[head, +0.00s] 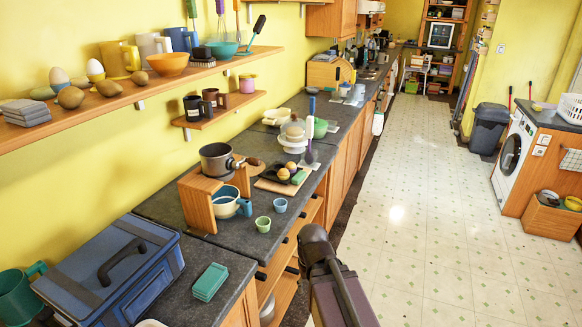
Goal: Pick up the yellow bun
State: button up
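Two small round tan-yellow buns sit close together on a dark dish (272,174) on the counter. The nearer bun (284,173) is in front of the other bun (291,165). They are too small to tell which is the yellower. The dish rests on a wooden board (268,186), with a green item (298,178) at its right. My arm shows at the bottom centre, over the counter's front edge and the floor, apart from the buns. I cannot see my gripper in the head view.
Left of the board, a pot (214,160) stands on a wooden stand (196,205) with a blue bowl (228,206) below. Two small cups, green (263,224) and blue (280,205), stand nearer. A cake stand (292,145) is behind. The floor aisle on the right is clear.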

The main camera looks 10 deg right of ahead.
aim_at(283, 173)
jog(key=z, duration=0.3)
jog(key=i, duration=0.9)
jog(key=z, duration=0.2)
